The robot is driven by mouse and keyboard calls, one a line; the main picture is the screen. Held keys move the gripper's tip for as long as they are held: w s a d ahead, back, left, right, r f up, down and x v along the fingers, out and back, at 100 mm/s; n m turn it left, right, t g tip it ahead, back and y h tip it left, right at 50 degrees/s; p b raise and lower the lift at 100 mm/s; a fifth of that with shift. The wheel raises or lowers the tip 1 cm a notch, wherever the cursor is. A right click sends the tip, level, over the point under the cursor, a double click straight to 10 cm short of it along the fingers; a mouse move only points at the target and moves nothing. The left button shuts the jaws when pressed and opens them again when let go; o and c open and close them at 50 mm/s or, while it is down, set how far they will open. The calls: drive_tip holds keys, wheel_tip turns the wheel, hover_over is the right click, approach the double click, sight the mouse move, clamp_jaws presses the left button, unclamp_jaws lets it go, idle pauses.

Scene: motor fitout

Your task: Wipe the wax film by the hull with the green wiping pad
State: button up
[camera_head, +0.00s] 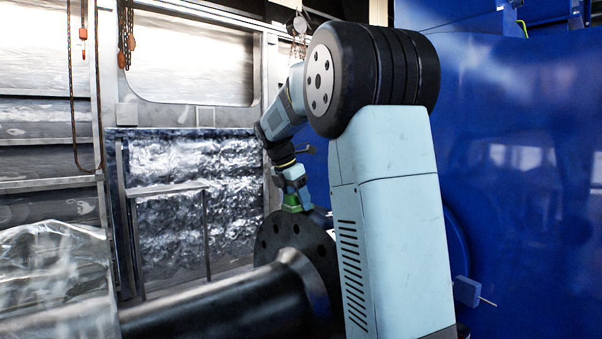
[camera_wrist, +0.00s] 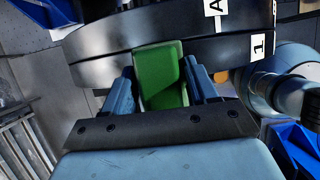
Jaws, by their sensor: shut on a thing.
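My gripper (camera_wrist: 166,92) is shut on the green wiping pad (camera_wrist: 159,66), which sits between its two blue fingers in the wrist view. The pad's far end is at or against the edge of a dark round flange; I cannot tell whether it touches. In the head view the pad (camera_head: 292,203) shows as a small green patch under my gripper (camera_head: 292,190), just above the top rim of the dark bolted flange (camera_head: 268,237). I cannot make out the wax film in either view.
A dark pipe or shaft (camera_head: 220,300) runs left from the flange. A large blue wall (camera_head: 520,150) stands at the right. Clear plastic sheeting (camera_head: 55,275) lies at lower left, and chains (camera_head: 125,30) hang at upper left. Labels (camera_wrist: 259,45) mark the dark ring in the wrist view.

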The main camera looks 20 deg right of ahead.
drive_tip(key=shift+a+r, duration=0.25)
drive_tip(key=shift+a, duration=0.1)
drive_tip(key=shift+r, duration=0.6)
drive_tip(key=shift+s+d+r, duration=0.1)
drive_tip(key=shift+r, duration=1.45)
drive_tip(key=shift+d+r, duration=0.1)
drive_tip(key=shift+r, duration=1.45)
